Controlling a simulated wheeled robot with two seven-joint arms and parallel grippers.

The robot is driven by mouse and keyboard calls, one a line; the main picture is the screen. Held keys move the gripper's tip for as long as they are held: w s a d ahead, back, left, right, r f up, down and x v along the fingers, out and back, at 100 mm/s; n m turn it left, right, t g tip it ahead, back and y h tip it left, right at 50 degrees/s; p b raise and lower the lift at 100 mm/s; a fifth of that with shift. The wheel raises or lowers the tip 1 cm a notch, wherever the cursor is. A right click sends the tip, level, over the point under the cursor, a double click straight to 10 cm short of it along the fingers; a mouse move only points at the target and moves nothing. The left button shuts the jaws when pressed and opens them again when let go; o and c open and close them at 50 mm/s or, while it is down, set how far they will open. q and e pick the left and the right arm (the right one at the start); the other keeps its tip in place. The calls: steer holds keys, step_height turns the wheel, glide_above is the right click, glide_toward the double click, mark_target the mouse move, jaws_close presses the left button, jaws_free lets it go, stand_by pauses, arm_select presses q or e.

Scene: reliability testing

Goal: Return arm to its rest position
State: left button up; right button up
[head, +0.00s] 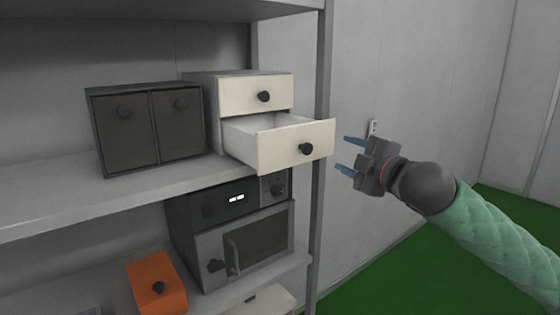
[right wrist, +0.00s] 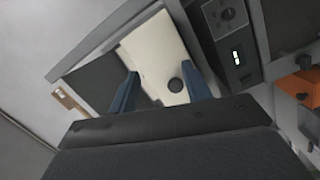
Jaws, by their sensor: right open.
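My right gripper (head: 352,155) is open and empty in the head view. It is in the air just right of the pulled-out lower drawer (head: 290,147) and apart from it. The drawer has a cream front and a dark round knob. My right arm comes in from the right with a green padded sleeve. In the right wrist view, the two blue fingers (right wrist: 160,95) are spread, with the cream drawer front (right wrist: 152,62) and its dark knob seen between and beyond them. My left gripper is not in view.
The cream drawer unit (head: 268,92) has its upper drawer shut. A dark two-door cabinet (head: 130,135) stands left of it on the shelf (head: 90,195). An oven (head: 215,245) and an orange box (head: 150,280) are below. A shelf post (head: 321,190) stands near the gripper. Green floor (head: 400,280) lies open at right.

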steer(key=w+d+r+m+t+h, duration=0.15)
steer(key=w+d+m+h, duration=0.25)
steer(key=w+d+m, duration=0.4)
steer(key=w+d+f+m+h, duration=0.2)
steer(key=w+d+f+h, duration=0.1)
steer(key=w+f, duration=0.55)
steer(key=s+d+f+m+g+h, duration=0.1)
steer(key=s+f+m+g, duration=0.15)
steer(key=f, duration=1.75)
steer(key=s+f+m+g+h, duration=0.1)
steer(key=f+m+g, duration=0.25)
steer(key=f, duration=1.75)
steer(key=s+a+f+g, duration=0.2)
steer(key=s+f+g, duration=0.1)
steer(key=s+f, duration=0.9)
steer(key=s+a+f+g, duration=0.25)
steer(key=s+f, duration=0.55)
steer(key=f, duration=0.9)
steer(key=s+a+f+g, duration=0.1)
steer(key=s+f, duration=0.4)
steer(key=s, duration=0.6)
steer(key=s+a+f+m+g+y, duration=0.1)
steer(key=s+f, duration=0.4)
steer(key=s, duration=0.6)
steer(key=s+a+f+g, duration=0.2)
steer(key=s+a+f, duration=0.2)
steer(key=s, duration=0.7)
step_height(320, 180, down, 2)
steer(key=shift+a+m+g+y, duration=0.3)
steer(key=shift+m+y, duration=0.1)
